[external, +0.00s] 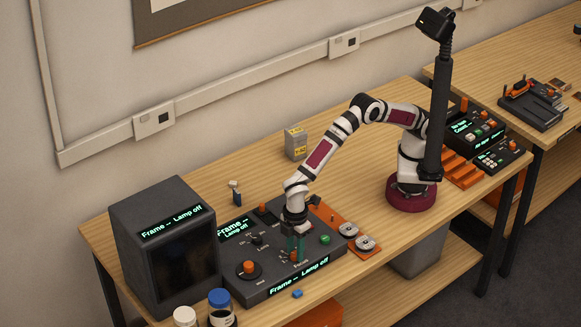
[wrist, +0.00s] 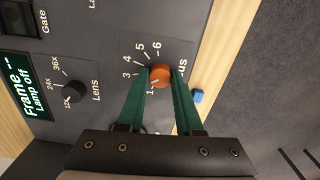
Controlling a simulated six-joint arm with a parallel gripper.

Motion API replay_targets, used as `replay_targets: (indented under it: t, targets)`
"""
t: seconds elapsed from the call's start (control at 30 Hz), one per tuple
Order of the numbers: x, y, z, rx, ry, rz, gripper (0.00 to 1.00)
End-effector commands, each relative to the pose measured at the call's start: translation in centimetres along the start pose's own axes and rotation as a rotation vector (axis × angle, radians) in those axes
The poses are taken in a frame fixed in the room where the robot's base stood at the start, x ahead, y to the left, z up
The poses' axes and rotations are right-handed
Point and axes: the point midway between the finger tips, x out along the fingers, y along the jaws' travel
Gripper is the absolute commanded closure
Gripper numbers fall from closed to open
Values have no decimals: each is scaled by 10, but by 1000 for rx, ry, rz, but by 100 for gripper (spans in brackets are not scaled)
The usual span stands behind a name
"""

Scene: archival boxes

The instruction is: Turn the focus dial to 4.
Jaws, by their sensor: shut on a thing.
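The orange focus dial (wrist: 160,76) sits on the dark grey panel of the machine (external: 330,249). Numbers 1, 3, 4, 5 and 6 can be read around it in the wrist view; the place of 2 is hidden by a finger. My gripper (wrist: 161,78) has its two green fingers shut on the dial, one on each side. In the external view my gripper (external: 297,246) points down onto the panel above the word Focus. I cannot clearly tell which number the dial's mark points to.
A black lens dial (wrist: 75,92) is beside it on the panel. The displays read "Frame --" and "Lamp off". A dark monitor box (external: 165,245) stands at the left, with jars (external: 220,306) in front. A small blue piece (external: 297,294) lies near the table edge.

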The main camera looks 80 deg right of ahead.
Motion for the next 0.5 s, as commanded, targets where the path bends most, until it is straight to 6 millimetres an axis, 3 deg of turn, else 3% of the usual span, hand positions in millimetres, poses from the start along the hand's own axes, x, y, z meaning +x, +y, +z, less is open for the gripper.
replay_targets:
  t: [0.5]
  targets:
    - [-1, 0, 0, 481, 1, 0, 100]
